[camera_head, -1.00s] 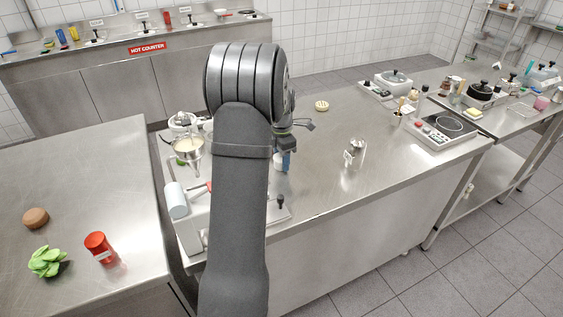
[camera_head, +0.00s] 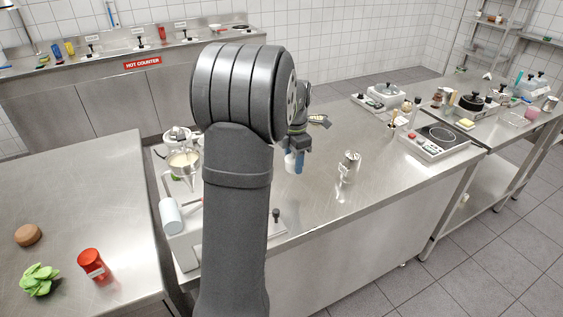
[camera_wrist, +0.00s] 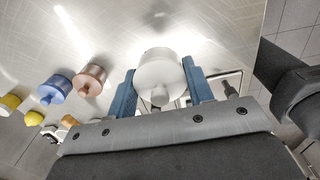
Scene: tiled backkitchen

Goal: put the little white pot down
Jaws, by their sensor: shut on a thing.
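The little white pot (camera_wrist: 160,77), round with a small knob facing the camera, sits between the two blue fingers of my gripper (camera_wrist: 162,92) in the wrist view. The fingers are shut on its sides. In the head view my gripper (camera_head: 294,162) hangs over the steel counter (camera_head: 320,195), just right of my arm; a bit of white shows beside a blue finger. How high the pot is above the counter I cannot tell. My arm hides part of the counter in the head view.
Bare counter lies around the jug.

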